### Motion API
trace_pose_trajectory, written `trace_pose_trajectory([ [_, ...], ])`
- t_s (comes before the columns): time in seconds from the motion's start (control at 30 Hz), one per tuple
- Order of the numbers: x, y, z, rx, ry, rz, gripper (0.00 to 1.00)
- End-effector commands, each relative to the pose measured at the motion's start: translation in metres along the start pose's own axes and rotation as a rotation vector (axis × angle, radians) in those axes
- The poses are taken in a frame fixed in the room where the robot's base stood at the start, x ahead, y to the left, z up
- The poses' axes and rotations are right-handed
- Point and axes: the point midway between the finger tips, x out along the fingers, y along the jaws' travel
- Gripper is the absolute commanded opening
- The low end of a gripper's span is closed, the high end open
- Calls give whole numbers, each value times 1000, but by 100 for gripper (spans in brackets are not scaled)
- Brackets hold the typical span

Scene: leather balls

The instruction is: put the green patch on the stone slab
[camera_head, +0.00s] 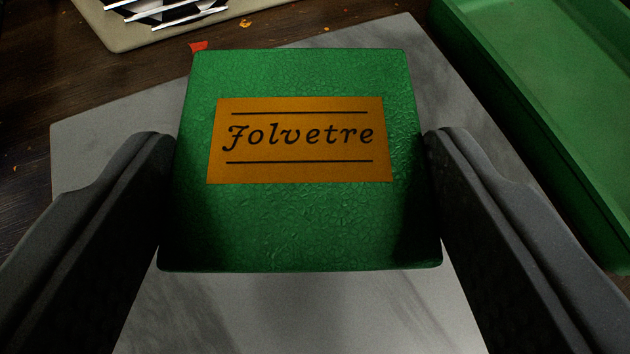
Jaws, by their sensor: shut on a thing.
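The green patch (300,225) is a square, textured piece with an orange label reading "Jolvetre". My gripper (300,150) is shut on it, with one dark finger against its left side and the other against its right side. The grey stone slab (100,150) lies behind and below the patch and shows on both sides of it and beneath it. The patch hides the middle of the slab. I cannot tell whether the patch touches the slab or is held above it.
A green tray (480,60) with a raised rim stands at the right, close to the slab. A pale board with a black and white pattern (150,30) lies at the top left. A small red scrap (198,46) and orange bits lie on the dark wooden table (25,200).

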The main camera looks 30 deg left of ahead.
Motion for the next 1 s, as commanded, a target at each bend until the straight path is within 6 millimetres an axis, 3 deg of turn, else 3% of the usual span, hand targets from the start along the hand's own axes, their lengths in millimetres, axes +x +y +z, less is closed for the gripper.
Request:
trace_pose_trajectory([
  [0.2, 15, -1, 30, 2, -3, -2, 40],
  [0.6, 18, -1, 34, 0, -1, -1, 40],
  [0.63, 18, -1, 34, 0, -1, -1, 69],
  [0.7, 18, -1, 33, 0, -1, -2, 85],
  [1.0, 17, -2, 32, 0, -1, -2, 85],
])
